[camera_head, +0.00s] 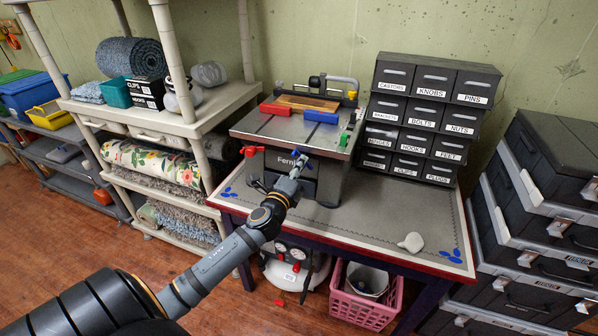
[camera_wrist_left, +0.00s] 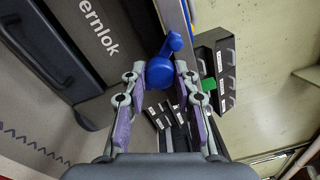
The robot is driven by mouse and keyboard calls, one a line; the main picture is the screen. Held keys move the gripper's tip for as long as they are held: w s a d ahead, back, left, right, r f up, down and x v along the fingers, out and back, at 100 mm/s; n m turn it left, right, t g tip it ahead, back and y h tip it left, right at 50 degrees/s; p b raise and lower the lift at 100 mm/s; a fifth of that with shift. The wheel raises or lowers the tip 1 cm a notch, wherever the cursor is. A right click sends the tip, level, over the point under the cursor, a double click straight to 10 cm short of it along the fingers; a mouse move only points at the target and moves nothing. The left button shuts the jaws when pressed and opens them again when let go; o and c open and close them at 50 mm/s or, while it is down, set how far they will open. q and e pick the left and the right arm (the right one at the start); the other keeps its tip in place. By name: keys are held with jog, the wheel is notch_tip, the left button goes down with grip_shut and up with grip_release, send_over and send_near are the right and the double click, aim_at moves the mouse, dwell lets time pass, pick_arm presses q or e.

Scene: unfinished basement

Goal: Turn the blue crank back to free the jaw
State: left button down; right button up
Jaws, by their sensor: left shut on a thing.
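The grey bench machine (camera_head: 268,130) stands on the worktable. The blue crank (camera_head: 304,161) is on its front, partly hidden behind my left gripper (camera_head: 297,171). In the left wrist view the blue crank (camera_wrist_left: 164,70) has a round knob and a short arm pointing up. My left gripper (camera_wrist_left: 160,84) is shut on the knob, one finger on each side. On the machine top, a red block (camera_head: 276,109) and a blue block (camera_head: 321,117) sit in front of a wooden piece (camera_head: 307,102). I cannot tell which part is the jaw. My right gripper is out of view.
A red handle (camera_head: 251,151) is left of the crank, a green one (camera_head: 344,139) right. A labelled drawer cabinet (camera_head: 430,120) stands close behind on the right. The table's front right (camera_head: 370,225) is mostly clear, with a pale lump (camera_head: 411,242). Shelves (camera_head: 215,112) stand left.

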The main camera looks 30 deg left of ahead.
pick_arm(q)
jog(key=n+b, duration=0.2)
jog(key=n, duration=0.7)
jog(key=shift+y+b, duration=0.3)
jog(key=shift+b, duration=0.05)
dwell(0.3)
jog(key=c, duration=1)
grip_release()
jog(key=v, duration=1.2)
jog(key=shift+d, duration=0.15)
